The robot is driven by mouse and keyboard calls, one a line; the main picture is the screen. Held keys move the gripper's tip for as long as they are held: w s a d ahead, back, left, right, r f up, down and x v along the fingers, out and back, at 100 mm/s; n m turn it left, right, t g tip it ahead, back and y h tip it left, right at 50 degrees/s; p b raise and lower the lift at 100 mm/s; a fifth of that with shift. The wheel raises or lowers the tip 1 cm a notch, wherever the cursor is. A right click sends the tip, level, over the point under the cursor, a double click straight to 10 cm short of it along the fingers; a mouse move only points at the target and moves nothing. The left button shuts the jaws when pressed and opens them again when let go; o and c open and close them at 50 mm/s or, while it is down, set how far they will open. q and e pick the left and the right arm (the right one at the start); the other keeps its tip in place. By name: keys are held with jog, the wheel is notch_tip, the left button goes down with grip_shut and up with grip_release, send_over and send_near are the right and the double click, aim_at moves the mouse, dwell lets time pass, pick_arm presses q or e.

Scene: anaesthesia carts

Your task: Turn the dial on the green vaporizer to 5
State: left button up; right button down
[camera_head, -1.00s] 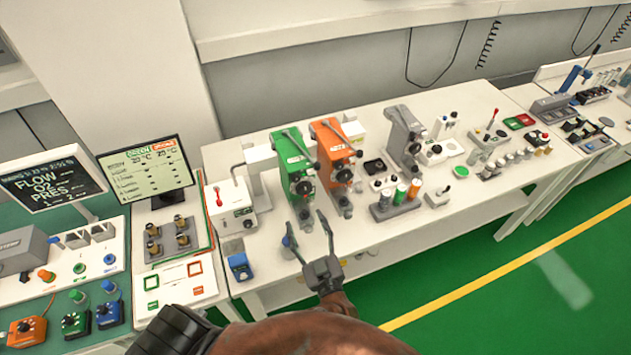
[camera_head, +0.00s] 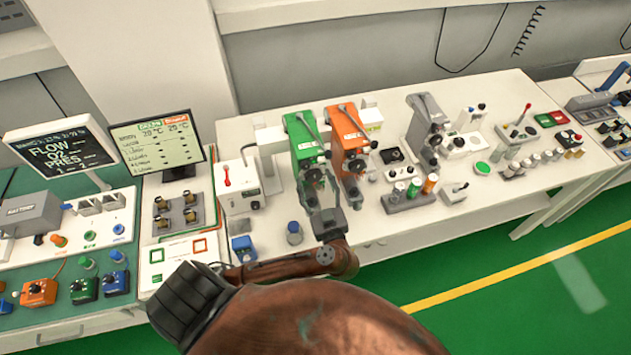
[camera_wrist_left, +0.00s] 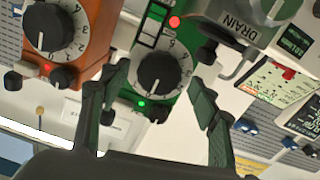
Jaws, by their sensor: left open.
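The green vaporizer (camera_head: 299,130) stands on the white bench, left of the orange vaporizer (camera_head: 347,135). The right gripper is out of view.
The orange vaporizer's dial (camera_wrist_left: 46,28) is close beside in the left wrist view. A blue-topped jar (camera_head: 294,232) stands on the bench near my left arm. A grey vaporizer (camera_head: 424,130) stands further right.

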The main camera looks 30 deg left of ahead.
pick_arm(q)
jog(key=shift+w+f, duration=0.1)
jog(key=shift+w, duration=0.05)
jog(key=c, duration=0.9)
jog(key=shift+c, duration=1.3)
jog(key=n+p, duration=0.1)
jog(key=p, duration=0.4)
jog(key=shift+r+n, duration=0.2)
jog(key=shift+n, duration=0.2)
jog(key=shift+s+f+n+p, duration=0.15)
jog(key=shift+s+n+p, duration=0.05)
jog(key=shift+n+p, duration=0.75)
jog(key=shift+f+n+p, duration=0.1)
jog(key=shift+n+p, duration=0.5)
jog(key=shift+n, duration=0.85)
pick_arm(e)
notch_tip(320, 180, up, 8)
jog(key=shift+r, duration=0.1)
